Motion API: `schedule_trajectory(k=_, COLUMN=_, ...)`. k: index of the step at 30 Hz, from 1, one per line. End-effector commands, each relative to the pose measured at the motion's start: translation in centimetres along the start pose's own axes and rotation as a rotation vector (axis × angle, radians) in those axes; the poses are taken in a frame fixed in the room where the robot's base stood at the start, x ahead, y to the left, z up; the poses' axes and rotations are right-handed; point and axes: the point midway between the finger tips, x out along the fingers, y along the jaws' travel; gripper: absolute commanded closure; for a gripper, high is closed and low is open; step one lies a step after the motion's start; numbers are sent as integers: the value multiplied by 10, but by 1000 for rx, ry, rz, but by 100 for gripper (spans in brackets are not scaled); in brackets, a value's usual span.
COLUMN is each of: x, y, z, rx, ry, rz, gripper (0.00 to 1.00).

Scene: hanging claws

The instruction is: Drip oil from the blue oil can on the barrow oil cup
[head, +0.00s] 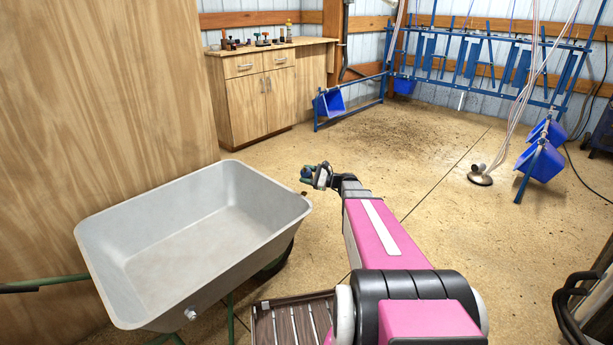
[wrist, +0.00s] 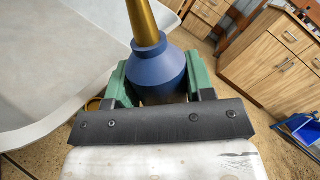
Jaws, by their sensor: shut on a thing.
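My gripper (head: 318,178) is shut on the blue oil can (wrist: 160,74), whose body sits between the green fingers in the wrist view. Its brass spout (wrist: 143,22) points up and away in that view. In the head view the can (head: 306,172) is a small dark blue shape at the arm's end, beyond the barrow's right rim. The grey barrow (head: 190,225) stands at left, its tray empty; its pale side also fills the left of the wrist view (wrist: 50,60). A small brass-coloured thing (wrist: 93,104) shows beside the left finger, partly hidden. I cannot tell whether it is the oil cup.
A wooden cabinet (head: 262,90) with bottles on top stands at the back left. A wooden panel (head: 100,110) rises behind the barrow. Blue frames with blue bins (head: 541,161) stand at the back and right. The floor (head: 400,150) between is mostly clear.

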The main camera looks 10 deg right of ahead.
Motion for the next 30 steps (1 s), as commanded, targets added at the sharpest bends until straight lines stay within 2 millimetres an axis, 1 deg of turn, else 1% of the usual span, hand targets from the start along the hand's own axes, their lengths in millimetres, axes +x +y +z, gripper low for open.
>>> schedule_trajectory(k=5, x=1, y=-6, z=-6, rx=-144, ry=-15, rz=0, gripper=79)
schedule_trajectory(k=16, x=2, y=-22, z=-20, rx=-575, ry=-57, rz=-1, gripper=79)
schedule_trajectory(k=21, x=2, y=-21, z=-23, rx=-757, ry=-75, rz=0, gripper=79)
schedule_trajectory(k=25, x=2, y=-21, z=-25, rx=-864, ry=-85, rz=0, gripper=79)
schedule_trajectory(k=30, x=2, y=-21, z=-26, rx=-941, ry=-93, rz=0, gripper=79)
